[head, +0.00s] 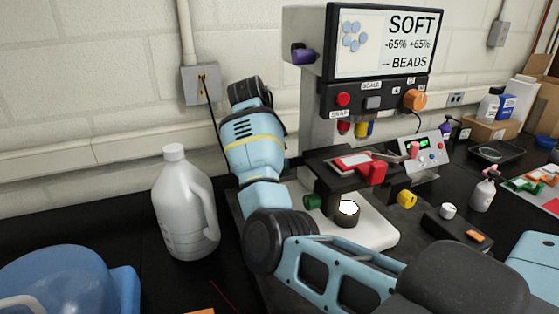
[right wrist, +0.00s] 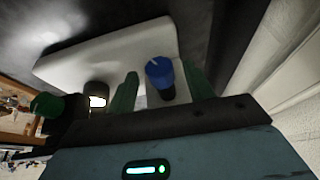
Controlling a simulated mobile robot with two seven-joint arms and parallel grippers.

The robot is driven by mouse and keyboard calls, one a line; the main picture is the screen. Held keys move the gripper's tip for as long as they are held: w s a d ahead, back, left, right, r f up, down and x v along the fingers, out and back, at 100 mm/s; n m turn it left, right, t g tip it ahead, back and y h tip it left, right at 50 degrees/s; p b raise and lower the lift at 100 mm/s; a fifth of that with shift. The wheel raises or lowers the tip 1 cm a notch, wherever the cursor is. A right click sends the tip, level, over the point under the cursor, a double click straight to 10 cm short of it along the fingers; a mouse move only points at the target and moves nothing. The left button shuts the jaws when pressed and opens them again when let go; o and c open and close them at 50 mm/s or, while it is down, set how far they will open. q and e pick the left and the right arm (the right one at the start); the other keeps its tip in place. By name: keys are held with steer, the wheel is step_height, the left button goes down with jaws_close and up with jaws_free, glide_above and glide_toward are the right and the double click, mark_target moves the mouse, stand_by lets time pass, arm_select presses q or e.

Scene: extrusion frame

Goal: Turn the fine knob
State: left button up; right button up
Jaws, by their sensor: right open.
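The blue knob (right wrist: 159,74) has a pale line on its top and stands beside the white base (right wrist: 110,55) in the right wrist view. My right gripper (right wrist: 160,69) is open, with one green finger on each side of the knob and a visible gap to both. In the head view my right arm crosses in front of the microscope-like device, whose white base (head: 372,238) shows; its gripper and the blue knob are hidden there. A green knob (right wrist: 46,105) and the lit round stage (right wrist: 97,101) also show in the wrist view. My left gripper is out of view.
A screen (head: 384,43) reading SOFT stands above an orange knob (head: 416,99) and a red button (head: 343,99). A grey jug (head: 184,205) stands left of my arm. A blue tub (head: 65,280) is at front left. Bottles and boxes crowd the right.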

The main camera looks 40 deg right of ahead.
steer(key=shift+d+f, duration=0.2)
steer(key=shift+f, duration=0.15)
steer(key=shift+c, duration=0.2)
steer(key=c, duration=0.9)
steer(key=shift+s+a+f+m+t+h, duration=0.1)
steer(key=shift+m+t+h, duration=0.15)
steer(key=shift+t, duration=0.65)
steer(key=shift+s+d+r+m+t+h, duration=0.1)
steer(key=shift+s+m+t+h, duration=0.1)
steer(key=shift+t, duration=0.7)
steer(key=shift+s+a+f+m+t+h, duration=0.15)
steer(key=shift+t+h, duration=0.1)
steer(key=shift+t, duration=0.65)
steer(key=shift+w, duration=0.1)
steer(key=o, duration=0.9)
steer(key=shift+o, duration=0.2)
steer(key=shift+r, duration=0.2)
